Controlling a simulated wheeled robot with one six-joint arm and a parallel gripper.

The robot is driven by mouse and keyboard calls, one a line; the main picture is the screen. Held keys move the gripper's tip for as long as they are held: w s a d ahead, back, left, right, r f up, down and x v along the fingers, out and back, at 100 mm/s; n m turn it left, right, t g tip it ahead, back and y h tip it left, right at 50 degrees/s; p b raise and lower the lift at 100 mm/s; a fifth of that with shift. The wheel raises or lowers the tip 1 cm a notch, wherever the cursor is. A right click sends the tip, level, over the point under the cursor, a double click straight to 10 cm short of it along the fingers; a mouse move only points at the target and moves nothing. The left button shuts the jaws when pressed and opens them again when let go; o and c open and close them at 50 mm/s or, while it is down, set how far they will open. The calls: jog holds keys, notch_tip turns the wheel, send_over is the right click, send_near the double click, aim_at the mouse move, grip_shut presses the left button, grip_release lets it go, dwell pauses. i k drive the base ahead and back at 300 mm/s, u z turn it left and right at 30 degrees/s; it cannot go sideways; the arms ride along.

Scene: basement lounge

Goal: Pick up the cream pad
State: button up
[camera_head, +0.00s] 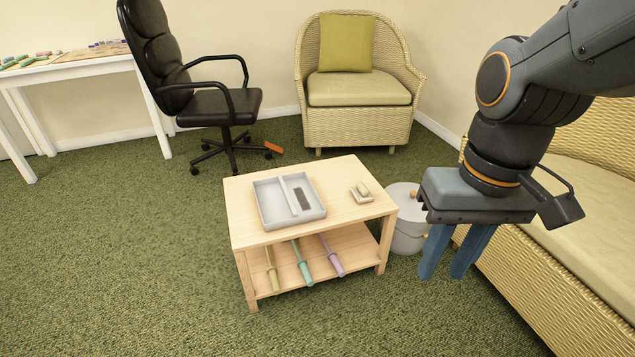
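A small cream pad (363,188) appears to lie on the right part of the low wooden table (340,221), with a small pale piece (356,196) close against it. They are too small to tell whether they rest in a shallow holder. My gripper (443,276) hangs to the right of the table, in front of the sofa, with its two blue fingers pointing down. A gap shows between the fingers and nothing is held. The gripper is apart from the pad and the table.
A grey divided tray (263,206) holds a dark flat piece (302,197) on the table's left part. Several coloured-handled tools, one teal (303,266), lie on the lower shelf. A pale lidded bin (408,237) stands at the table's right. Carpet is clear left and in front.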

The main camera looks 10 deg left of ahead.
aim_at(361, 193)
jog(key=z, duration=0.55)
jog(key=i, duration=1)
jog(key=u, duration=0.55)
jog(key=i, duration=0.45)
jog(key=u, duration=0.5)
